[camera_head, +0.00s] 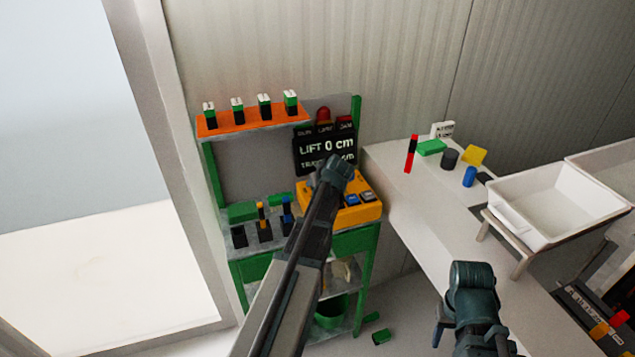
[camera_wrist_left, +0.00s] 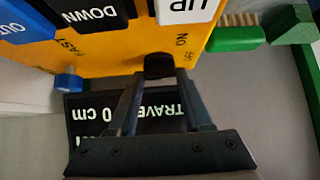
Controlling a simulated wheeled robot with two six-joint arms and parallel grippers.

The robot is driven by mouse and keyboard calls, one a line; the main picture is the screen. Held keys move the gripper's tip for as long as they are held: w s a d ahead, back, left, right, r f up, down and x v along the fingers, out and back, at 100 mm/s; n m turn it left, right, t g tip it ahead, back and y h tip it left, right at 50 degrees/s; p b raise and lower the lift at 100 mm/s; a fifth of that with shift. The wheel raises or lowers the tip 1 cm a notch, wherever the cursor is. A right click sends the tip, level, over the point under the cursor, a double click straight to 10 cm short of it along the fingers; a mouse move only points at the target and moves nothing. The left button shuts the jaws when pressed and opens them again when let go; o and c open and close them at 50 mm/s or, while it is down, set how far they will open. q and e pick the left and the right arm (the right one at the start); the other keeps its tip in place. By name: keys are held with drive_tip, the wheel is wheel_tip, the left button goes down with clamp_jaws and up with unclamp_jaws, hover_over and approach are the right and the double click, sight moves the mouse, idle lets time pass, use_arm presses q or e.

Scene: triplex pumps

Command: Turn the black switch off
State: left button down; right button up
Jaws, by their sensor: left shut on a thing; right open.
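The black switch (camera_wrist_left: 158,65) sits on the edge of the orange control box (camera_wrist_left: 125,55), beside small ON and OFF lettering. My left gripper (camera_wrist_left: 158,80) is shut on this switch, with its fingertips on either side. The head view shows the orange control box (camera_head: 362,212) on the green shelf rack, but my left wrist hides the switch and fingers there. My right gripper (camera_head: 439,332) is open and low at the bottom right of the head view, away from the box; its fingers show only partly.
White UP (camera_wrist_left: 186,10) and black DOWN (camera_wrist_left: 90,15) buttons and a blue knob (camera_wrist_left: 68,80) are close by. A black display (camera_head: 312,148) reading LIFT 0 cm stands behind. A white table (camera_head: 400,205) with small objects and a white bin (camera_head: 555,200) are at right.

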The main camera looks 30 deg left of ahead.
idle(0.5)
use_arm(q)
drive_tip(key=shift+c, duration=1.6)
unclamp_jaws()
drive_tip(key=p+v, duration=0.9)
drive_tip(key=v, duration=0.4)
drive_tip(key=shift+s+d+r+p, duration=0.15)
drive_tip(key=shift+s+r+p, duration=0.15)
drive_tip(key=shift+p, duration=0.1)
